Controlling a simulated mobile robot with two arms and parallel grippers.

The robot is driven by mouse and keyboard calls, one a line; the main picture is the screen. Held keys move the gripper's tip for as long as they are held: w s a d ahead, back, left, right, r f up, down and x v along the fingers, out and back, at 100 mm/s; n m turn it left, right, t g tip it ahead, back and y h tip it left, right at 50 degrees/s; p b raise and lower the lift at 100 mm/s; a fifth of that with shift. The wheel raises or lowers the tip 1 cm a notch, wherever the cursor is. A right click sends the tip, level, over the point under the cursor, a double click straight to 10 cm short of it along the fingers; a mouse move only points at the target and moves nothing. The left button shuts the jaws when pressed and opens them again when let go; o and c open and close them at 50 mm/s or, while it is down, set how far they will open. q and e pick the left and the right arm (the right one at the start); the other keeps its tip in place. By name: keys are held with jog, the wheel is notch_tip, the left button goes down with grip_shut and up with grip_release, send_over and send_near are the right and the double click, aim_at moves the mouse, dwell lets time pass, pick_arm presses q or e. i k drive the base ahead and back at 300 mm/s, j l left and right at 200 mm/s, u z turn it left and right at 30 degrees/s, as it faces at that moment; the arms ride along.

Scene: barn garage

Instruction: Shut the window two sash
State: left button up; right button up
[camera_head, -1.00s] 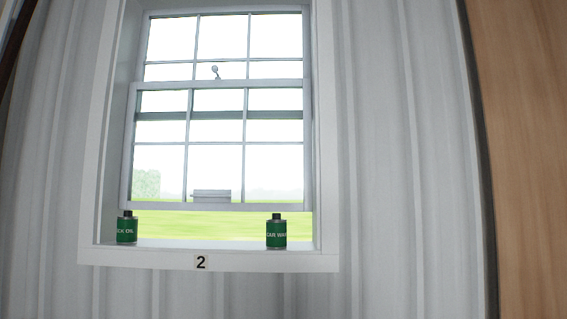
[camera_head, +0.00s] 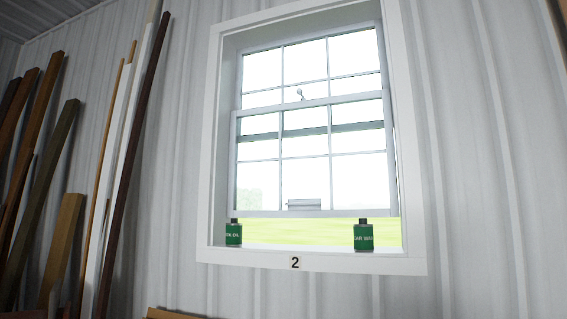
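The window two sash (camera_head: 312,213) is the lower white frame of the window, with several panes. It is raised, and a gap showing green grass lies between its bottom rail and the sill (camera_head: 315,252). A small handle (camera_head: 303,203) sits on the bottom rail. A latch (camera_head: 300,94) shows at the top of the sash. A label "2" (camera_head: 295,263) is under the sill. Neither of my grippers is in view.
Two green bottles stand on the sill: an oil bottle (camera_head: 234,233) at the left and a car wash bottle (camera_head: 363,236) at the right. Boards and poles (camera_head: 131,150) lean against the wall on the left. A wooden edge (camera_head: 172,314) shows at the bottom.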

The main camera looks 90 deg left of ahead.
aim_at(307, 207)
jog(key=u, duration=2.65)
jog(key=i+j, duration=0.2)
jog(key=j, duration=0.15)
jog(key=i+j+z, duration=0.1)
jog(key=j, duration=0.2)
jog(key=i+j, duration=0.25)
jog(key=j, duration=0.15)
jog(key=i+j+z, duration=0.1)
jog(key=j, duration=0.2)
jog(key=i+j, duration=0.2)
jog(key=j, duration=0.2)
jog(key=i+z, duration=0.05)
